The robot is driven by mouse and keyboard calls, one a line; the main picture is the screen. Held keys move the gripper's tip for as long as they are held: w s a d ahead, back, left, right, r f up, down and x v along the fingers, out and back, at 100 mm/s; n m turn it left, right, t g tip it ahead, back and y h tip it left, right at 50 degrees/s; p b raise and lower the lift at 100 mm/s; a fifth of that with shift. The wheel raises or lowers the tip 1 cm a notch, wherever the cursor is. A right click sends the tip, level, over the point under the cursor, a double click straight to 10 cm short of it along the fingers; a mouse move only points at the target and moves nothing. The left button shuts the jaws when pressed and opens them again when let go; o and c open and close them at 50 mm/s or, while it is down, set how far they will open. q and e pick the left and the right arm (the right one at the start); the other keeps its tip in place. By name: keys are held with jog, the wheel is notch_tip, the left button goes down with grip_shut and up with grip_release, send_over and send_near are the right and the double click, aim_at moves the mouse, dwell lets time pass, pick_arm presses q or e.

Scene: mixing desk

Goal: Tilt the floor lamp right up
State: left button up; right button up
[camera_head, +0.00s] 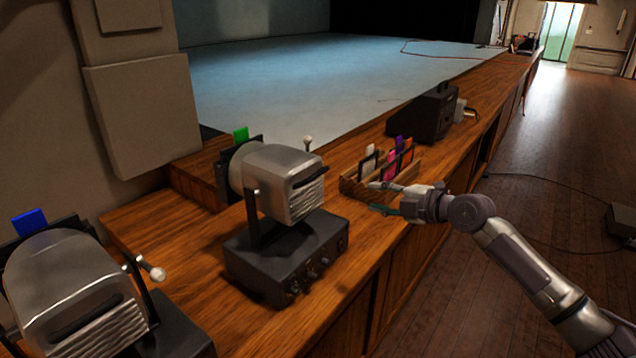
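Two metal lamps stand on the wooden desk. The right lamp (285,180) has a silver housing on a yoke above a dark base (285,255) with small knobs. A green filter (240,134) sticks up behind its housing, and a light knob (307,140) stands out at its side. The housing looks a little tilted. The left lamp (70,285) is cut off by the picture's edge and has a blue filter (30,221). My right gripper (374,197) is open and empty, to the right of the right lamp and apart from it. My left gripper is not in view.
A wooden rack (350,184) with coloured filters stands close to my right gripper. A black box (424,112) sits farther along the desk (200,260). A blue-grey stage floor (300,80) lies behind. The wooden floor (560,170) at right is mostly clear, with a cable.

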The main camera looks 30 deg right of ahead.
aim_at(320, 174)
jog(key=s+a+r+n+y, duration=0.1)
jog(key=a+r+n+y, duration=0.1)
jog(key=a+r+n, duration=0.3)
jog(key=shift+m, duration=0.8)
jog(key=p+x, duration=0.2)
jog(key=x, duration=0.2)
jog(key=r+p+x, duration=0.1)
jog(key=x, duration=0.2)
jog(key=p+x, duration=0.2)
jog(key=x, duration=0.2)
jog(key=shift+w+d+r+p, duration=0.1)
jog(key=shift+w+r+p, duration=0.1)
jog(key=shift+w+p, duration=0.3)
jog(key=shift+x, duration=0.75)
jog(key=shift+f, duration=0.15)
grip_shut()
